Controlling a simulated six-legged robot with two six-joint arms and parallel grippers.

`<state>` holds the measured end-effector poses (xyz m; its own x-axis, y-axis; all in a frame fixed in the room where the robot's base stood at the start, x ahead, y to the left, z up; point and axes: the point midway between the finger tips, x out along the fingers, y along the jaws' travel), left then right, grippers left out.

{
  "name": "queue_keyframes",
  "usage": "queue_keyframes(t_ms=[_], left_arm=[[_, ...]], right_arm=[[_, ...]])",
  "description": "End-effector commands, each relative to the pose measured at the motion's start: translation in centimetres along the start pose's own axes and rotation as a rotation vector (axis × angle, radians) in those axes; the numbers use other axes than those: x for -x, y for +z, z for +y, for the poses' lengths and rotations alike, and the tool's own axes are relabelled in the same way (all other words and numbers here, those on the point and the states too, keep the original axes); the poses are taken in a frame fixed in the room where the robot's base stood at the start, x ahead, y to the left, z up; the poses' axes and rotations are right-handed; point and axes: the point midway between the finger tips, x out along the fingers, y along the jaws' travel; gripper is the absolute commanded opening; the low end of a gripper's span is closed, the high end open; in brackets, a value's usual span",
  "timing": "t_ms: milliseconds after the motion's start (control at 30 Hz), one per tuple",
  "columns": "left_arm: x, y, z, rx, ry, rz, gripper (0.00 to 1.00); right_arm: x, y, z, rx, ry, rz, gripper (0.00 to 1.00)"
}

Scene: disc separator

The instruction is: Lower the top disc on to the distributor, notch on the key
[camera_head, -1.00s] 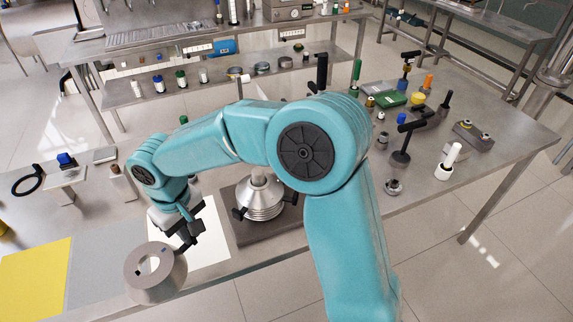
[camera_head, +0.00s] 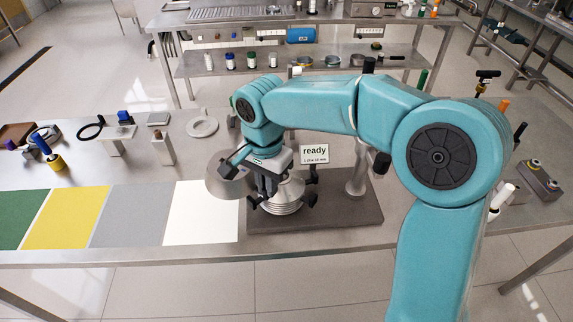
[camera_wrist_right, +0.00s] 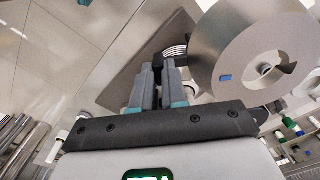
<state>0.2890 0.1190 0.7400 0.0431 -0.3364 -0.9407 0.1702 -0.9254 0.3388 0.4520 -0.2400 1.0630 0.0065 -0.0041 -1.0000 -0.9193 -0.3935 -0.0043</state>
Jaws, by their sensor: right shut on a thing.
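The top disc (camera_head: 222,180) is a grey metal cone that hangs at my right gripper (camera_head: 266,186), left of the separator stand. In the right wrist view the disc (camera_wrist_right: 285,50) shows its central opening with a notch and a small blue mark; it lies right of the shut fingers (camera_wrist_right: 159,72). The exact grip contact is hidden. The distributor (camera_head: 284,200) is a ridged metal piece on the dark base plate (camera_head: 345,212), partly behind the gripper. The disc is apart from its centre, to the left. I cannot make out the key. My left gripper is not in view.
Dark clamp knobs (camera_head: 312,198) flank the distributor. A metal post (camera_head: 357,172) and a "ready" sign (camera_head: 314,153) stand beside and behind it. A bare white mat (camera_head: 202,220) lies to the left, with grey, yellow and green mats beyond it.

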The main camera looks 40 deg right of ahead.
Motion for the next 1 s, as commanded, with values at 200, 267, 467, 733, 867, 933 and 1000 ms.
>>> queue_keyframes(t_ms=[200, 267, 467, 733, 867, 933, 1000], left_arm=[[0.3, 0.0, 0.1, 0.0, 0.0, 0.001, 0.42], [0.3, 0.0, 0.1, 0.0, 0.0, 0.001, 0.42], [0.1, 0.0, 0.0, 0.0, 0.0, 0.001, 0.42], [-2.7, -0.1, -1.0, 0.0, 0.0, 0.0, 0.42], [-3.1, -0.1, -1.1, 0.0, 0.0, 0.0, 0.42], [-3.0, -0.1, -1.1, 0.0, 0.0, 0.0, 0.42], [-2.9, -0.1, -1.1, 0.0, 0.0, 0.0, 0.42]], right_arm=[[3.1, -1.4, 1.5, -0.629, -0.005, 0.0, 0.0], [3.5, -1.6, 1.8, -0.748, -0.003, -0.001, 0.0], [4.0, -1.8, 2.3, -0.944, -0.002, -0.002, 0.0], [0.7, -1.9, 2.4, -0.957, -0.002, -0.002, 0.0], [0.1, -1.9, 2.5, -0.956, -0.003, -0.002, 0.0], [0.3, -2.0, 2.5, -0.956, -0.003, -0.002, 0.0], [0.3, -2.0, 2.6, -0.956, -0.003, -0.002, 0.0]])
